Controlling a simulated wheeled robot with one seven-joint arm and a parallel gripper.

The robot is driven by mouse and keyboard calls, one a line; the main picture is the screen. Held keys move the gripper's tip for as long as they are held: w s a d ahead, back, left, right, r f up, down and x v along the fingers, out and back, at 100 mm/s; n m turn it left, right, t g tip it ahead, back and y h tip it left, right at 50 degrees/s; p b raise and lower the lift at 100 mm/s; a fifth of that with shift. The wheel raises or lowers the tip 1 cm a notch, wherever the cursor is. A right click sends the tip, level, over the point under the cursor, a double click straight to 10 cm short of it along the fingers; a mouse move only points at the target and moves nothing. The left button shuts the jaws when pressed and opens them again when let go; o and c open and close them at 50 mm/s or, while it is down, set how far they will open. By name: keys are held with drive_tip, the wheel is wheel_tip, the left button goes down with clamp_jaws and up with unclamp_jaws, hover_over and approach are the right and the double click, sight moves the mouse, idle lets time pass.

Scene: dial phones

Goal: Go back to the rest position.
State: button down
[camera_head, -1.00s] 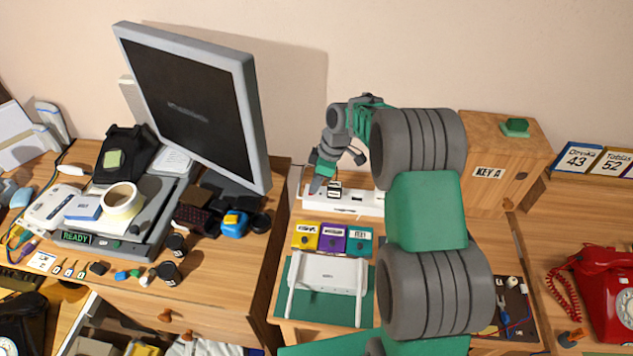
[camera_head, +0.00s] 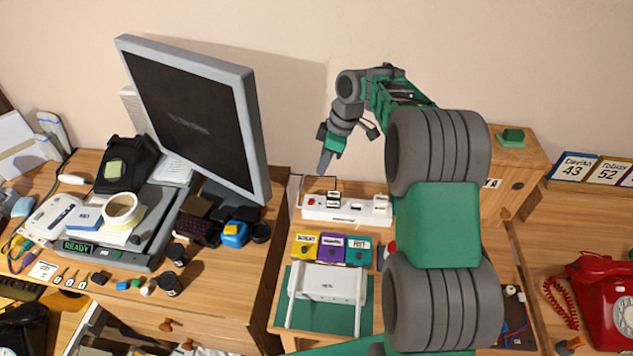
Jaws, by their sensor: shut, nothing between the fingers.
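My gripper (camera_head: 325,161) is at the end of my grey and green arm, in the upper middle of the head view. Its fingers are together and point down, with nothing between them. It hangs above the white power strip (camera_head: 341,217), apart from it. The strip has a red switch and several black plugs or sockets. My arm covers part of the wooden box and the desk to the right.
A monitor (camera_head: 190,113) stands to the left of my gripper. A white router (camera_head: 328,283) lies on a green mat, behind it a yellow box (camera_head: 305,246). A wooden box (camera_head: 515,170) and a red phone (camera_head: 602,293) are on the right.

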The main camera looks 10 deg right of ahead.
drive_tip(key=shift+v, duration=1.35)
drive_tip(key=shift+w, duration=0.2)
